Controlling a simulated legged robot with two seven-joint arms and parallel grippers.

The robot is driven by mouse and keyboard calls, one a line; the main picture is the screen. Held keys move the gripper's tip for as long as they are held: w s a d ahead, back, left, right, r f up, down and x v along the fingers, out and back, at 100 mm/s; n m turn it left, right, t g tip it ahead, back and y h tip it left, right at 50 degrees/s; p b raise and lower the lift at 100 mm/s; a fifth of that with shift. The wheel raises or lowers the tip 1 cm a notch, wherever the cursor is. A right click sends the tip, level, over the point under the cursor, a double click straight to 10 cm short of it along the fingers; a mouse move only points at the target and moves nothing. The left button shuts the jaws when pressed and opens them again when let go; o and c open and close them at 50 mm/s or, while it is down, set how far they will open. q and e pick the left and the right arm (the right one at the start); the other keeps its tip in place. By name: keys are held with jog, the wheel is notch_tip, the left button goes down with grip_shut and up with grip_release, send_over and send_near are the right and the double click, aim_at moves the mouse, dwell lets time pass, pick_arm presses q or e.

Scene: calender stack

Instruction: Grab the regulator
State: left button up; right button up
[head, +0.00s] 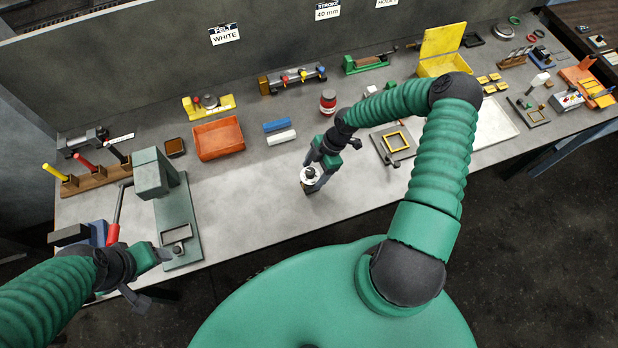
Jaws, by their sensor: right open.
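A small dark object with a round white top, which looks like the regulator (309,174), stands on the bench in the middle near the front. My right gripper (314,180) is open and reaches down at it, with its fingers close around or beside it. The gripper hides part of it, and I cannot tell whether the fingers touch it. My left gripper (156,280) is at the lower left, by the base of the green press, with its fingers apart and nothing seen between them.
A green press (176,215) with a red-handled lever stands on the left. An orange tray (218,138), blue and white blocks (279,131) and a red-white jar (328,101) lie behind. A framed plate (393,141) is to the right. The bench front between press and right gripper is clear.

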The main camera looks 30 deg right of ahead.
aim_at(308, 179)
jog(key=f, duration=0.2)
jog(key=shift+s+a+f+p, duration=0.1)
jog(key=shift+a+f+p, duration=0.15)
jog(key=shift+f+p, duration=0.1)
jog(key=shift+a+f, duration=0.1)
jog(key=shift+f, duration=0.15)
jog(key=shift+a+r, duration=0.1)
jog(key=shift+a, duration=0.7)
jog(key=c, duration=0.5)
jog(key=shift+c, duration=0.9)
jog(key=shift+d, duration=0.1)
jog(key=shift+c, duration=1.3)
jog(key=shift+d, duration=0.5)
grip_shut()
pick_arm(q)
jog(key=shift+s+d+r, duration=0.15)
jog(key=shift+s+r, duration=0.15)
jog(key=shift+r, duration=0.3)
pick_arm(e)
jog(key=shift+a, duration=0.1)
